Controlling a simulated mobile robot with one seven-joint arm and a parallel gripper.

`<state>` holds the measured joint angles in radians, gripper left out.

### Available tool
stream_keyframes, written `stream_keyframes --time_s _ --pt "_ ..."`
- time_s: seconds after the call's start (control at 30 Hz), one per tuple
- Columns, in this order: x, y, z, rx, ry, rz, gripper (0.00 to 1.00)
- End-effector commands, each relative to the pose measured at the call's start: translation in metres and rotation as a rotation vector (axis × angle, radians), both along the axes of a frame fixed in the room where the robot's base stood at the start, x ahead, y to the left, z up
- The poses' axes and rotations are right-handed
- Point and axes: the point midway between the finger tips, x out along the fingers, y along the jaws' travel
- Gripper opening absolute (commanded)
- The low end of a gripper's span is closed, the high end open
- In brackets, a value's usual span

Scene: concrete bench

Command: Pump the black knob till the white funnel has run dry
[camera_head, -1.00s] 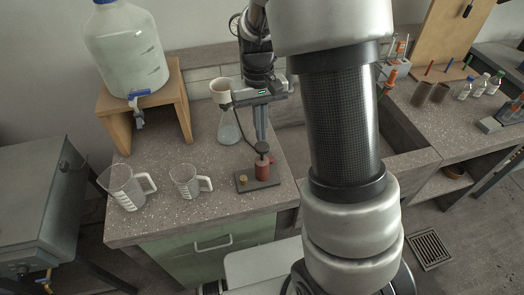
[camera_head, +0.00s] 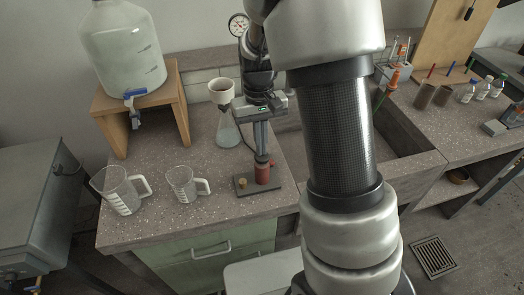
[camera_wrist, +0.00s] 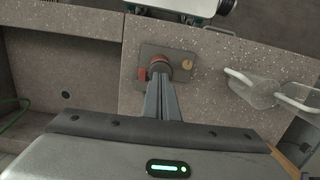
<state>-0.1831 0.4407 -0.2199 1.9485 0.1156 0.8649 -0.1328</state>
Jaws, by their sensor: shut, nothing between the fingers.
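The pump is a red cylinder (camera_head: 262,174) on a dark base plate (camera_head: 246,190) on the bench. Its black knob is hidden under my fingertips in the head view. My gripper (camera_head: 261,155) is shut and empty, pointing down with its tips at the top of the pump. In the wrist view my fingers (camera_wrist: 160,78) end over the pump's round top, which shows a red rim (camera_wrist: 160,57). The white funnel (camera_head: 221,88) sits upright on a clear conical flask (camera_head: 228,130) left of my gripper. I cannot see the level inside the funnel.
Two clear measuring jugs (camera_head: 122,190) (camera_head: 182,184) stand at the front left. A large water container (camera_head: 125,50) with a blue tap sits on a wooden stand (camera_head: 180,95) behind them. A sink (camera_head: 395,160) lies to the right. A round gauge (camera_head: 238,24) is behind my arm.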

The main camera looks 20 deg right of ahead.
Motion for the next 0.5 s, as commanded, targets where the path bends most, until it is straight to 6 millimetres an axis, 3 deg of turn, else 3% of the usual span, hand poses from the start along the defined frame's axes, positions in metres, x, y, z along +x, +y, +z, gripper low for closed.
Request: stream_keyframes --time_s 0.17,0.37,0.5 --pt "0.002 0.000 0.003 -0.001 0.001 -0.001 0.00" --pt "0.025 0.001 0.012 -0.001 0.001 -0.001 0.00" --pt "0.030 0.001 0.011 0.000 0.000 -0.001 0.00"
